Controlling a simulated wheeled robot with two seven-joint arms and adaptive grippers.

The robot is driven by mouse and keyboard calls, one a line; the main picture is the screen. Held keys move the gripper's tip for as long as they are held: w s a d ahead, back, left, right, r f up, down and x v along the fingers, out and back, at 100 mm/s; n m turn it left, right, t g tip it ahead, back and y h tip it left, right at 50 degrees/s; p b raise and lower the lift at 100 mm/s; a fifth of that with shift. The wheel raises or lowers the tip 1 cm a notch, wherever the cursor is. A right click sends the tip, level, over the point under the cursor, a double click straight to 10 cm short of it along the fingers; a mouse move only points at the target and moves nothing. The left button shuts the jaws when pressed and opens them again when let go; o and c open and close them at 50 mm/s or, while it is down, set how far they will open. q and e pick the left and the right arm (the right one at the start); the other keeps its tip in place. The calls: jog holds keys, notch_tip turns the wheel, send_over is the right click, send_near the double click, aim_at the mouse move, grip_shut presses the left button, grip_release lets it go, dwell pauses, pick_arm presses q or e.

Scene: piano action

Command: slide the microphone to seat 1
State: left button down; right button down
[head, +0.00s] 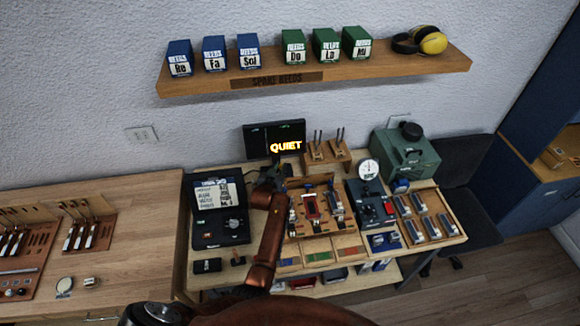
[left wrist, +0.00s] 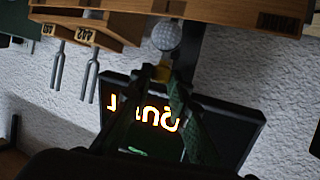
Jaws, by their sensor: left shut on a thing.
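The microphone shows in the left wrist view as a round silver-grey mesh head (left wrist: 167,36) with a yellow part below it. My left gripper (left wrist: 164,76) is shut on it; its two dark fingers come together at the yellow part. In the head view my left gripper (head: 271,172) is in front of the dark display at the back of the bench, and it hides the microphone there. I cannot make out a label for seat 1. My right gripper is not in view.
The dark display (head: 273,138) reads QUIET, close behind the gripper. A wooden rack (head: 326,153) with two tuning forks stands to its right. A wooden fixture (head: 316,208) sits in front, a black case (head: 207,238) to the left, a green box (head: 405,158) farther right.

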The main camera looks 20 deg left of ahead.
pick_arm(q)
jog(key=shift+d, duration=0.1)
jog(key=c, duration=2.1)
grip_release()
jog(key=shift+w+d, duration=0.1)
jog(key=shift+r, duration=0.25)
notch_tip(320, 180, up, 10)
jog(key=shift+f, duration=0.25)
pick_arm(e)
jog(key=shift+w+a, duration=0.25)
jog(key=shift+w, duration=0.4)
